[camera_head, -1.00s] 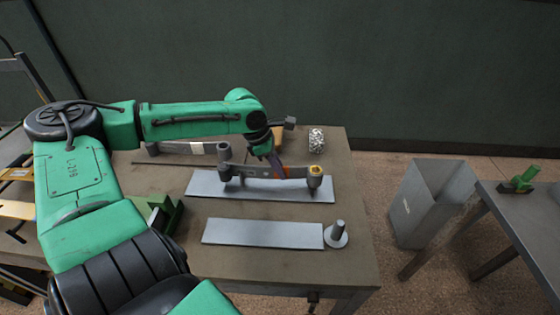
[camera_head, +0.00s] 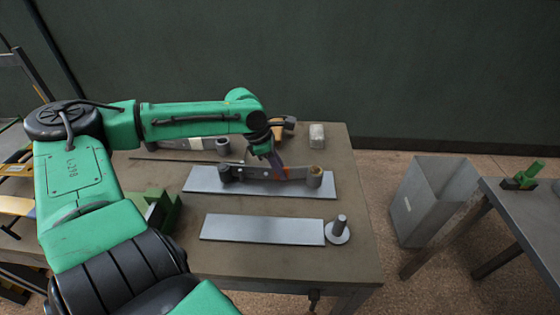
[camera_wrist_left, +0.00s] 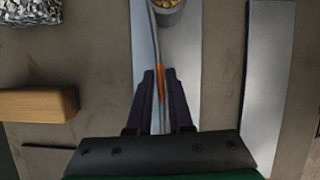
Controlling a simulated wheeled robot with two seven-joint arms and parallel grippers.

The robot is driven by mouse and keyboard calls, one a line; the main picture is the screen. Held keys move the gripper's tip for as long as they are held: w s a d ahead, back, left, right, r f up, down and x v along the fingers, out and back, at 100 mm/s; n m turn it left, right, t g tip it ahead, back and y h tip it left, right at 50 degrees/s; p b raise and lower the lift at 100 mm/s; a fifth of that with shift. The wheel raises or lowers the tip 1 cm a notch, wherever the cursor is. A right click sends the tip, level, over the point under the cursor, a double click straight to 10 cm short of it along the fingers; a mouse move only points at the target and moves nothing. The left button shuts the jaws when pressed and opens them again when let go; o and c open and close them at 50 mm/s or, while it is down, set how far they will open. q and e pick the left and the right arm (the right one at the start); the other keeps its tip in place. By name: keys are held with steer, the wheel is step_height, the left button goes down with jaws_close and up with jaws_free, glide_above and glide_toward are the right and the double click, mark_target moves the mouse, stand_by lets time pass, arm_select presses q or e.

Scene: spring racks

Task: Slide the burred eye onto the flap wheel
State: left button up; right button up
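A dark leaf spring (camera_head: 296,172) stands on edge over the rear pale plate, an eye at each end. Its right eye (camera_head: 315,178) has a yellowish bore, likely the burrs; this eye also shows at the top of the left wrist view (camera_wrist_left: 168,12). My left gripper (camera_head: 277,169) is around the spring's middle. In the left wrist view its dark fingers (camera_wrist_left: 160,72) sit close on both faces beside an orange mark and look shut on it. My right gripper is not in view.
A bare pale plate (camera_head: 262,230) lies in front. A second spring (camera_head: 190,145), an orange-brown block (camera_head: 288,127) and a grey speckled lump (camera_head: 317,133) are at the back. A green fixture (camera_head: 158,210) stands left. A grey bin (camera_head: 430,200) stands right of the table.

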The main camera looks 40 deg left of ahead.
arm_select(q)
steer(key=shift+o, duration=0.9)
steer(key=shift+s+f, duration=0.1)
steer(key=shift+s, duration=0.05)
steer(key=p+v, duration=0.2)
steer(key=p, duration=0.1)
steer(key=p+v, duration=0.2)
steer(key=p, duration=0.1)
steer(key=p+v, duration=0.3)
steer(key=shift+w+d+p, duration=0.2)
steer(key=shift+w+p, duration=0.1)
steer(key=v, duration=0.8)
steer(key=shift+s, duration=0.25)
steer(key=shift+a, duration=0.1)
